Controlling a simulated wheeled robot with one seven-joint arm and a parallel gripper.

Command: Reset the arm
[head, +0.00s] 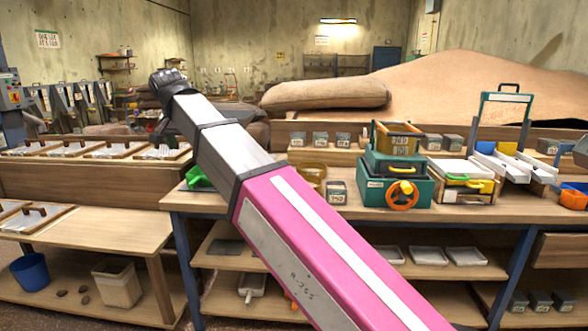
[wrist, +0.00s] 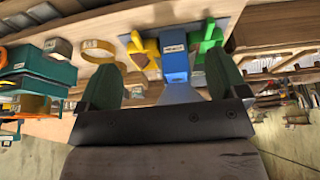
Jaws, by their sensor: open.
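My gripper (wrist: 163,65) shows in the wrist view with its two dark green fingers wide apart. It is open, and nothing appears clamped in it. Beyond the fingers are a blue labelled tool (wrist: 175,55), a yellow tool (wrist: 142,48) and a green tool (wrist: 209,40) on the workbench. The blue one shows in the gap between the fingers; I cannot tell how far off it is. In the head view my pink and silver arm (head: 310,240) reaches up and left across the bench; its gripper fingers cannot be made out there.
The workbench (head: 335,205) holds a teal box with an orange handwheel (head: 402,195), small labelled boxes and a teal-framed stand (head: 505,105). A green tool (head: 197,178) shows beside my arm. A low table (head: 90,235) stands left. A large sandy heap (head: 470,90) lies behind.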

